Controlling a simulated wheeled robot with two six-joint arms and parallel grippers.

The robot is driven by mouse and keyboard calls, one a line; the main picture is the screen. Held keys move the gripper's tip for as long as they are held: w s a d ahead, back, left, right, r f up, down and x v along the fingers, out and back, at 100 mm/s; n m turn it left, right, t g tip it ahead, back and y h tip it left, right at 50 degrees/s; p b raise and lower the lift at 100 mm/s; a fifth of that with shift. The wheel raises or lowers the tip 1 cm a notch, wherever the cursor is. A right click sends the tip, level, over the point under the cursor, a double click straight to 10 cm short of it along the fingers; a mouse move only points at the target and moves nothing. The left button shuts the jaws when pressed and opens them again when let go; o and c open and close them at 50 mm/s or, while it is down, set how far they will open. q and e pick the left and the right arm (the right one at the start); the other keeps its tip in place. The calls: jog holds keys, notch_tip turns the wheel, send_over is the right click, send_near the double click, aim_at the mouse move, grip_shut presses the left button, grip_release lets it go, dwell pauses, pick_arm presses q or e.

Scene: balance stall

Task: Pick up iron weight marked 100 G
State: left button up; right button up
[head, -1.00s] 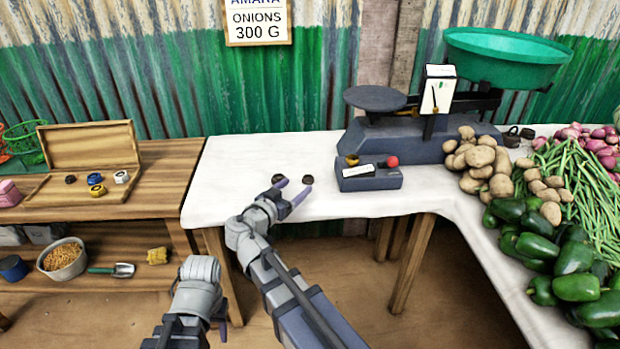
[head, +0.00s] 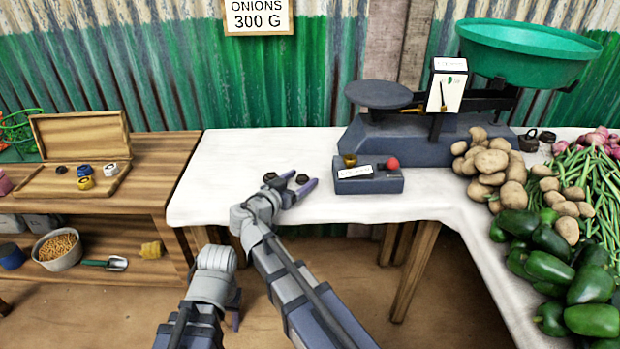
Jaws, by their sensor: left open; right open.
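Two small dark round weights lie on the white-covered table: a left weight (head: 270,176) and a right weight (head: 302,178). Their markings are too small to read, so I cannot tell which is marked 100 G. My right gripper (head: 297,183) is open at the table's front part. Its purple fingers are close to both weights, with the right weight near the gap between the fingertips; contact cannot be told. My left gripper (head: 236,317) is low, in front of the table, open and mostly hidden behind its own wrist.
A balance scale (head: 400,140) with a green pan (head: 525,55) stands at the back. A grey box (head: 370,183) with a red knob is right of the weights. Dark iron weights (head: 546,137) sit beyond the potatoes (head: 490,160). A wooden case (head: 80,140) is left.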

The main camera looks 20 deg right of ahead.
jog(key=shift+a, duration=0.15)
grip_shut()
dwell(0.4)
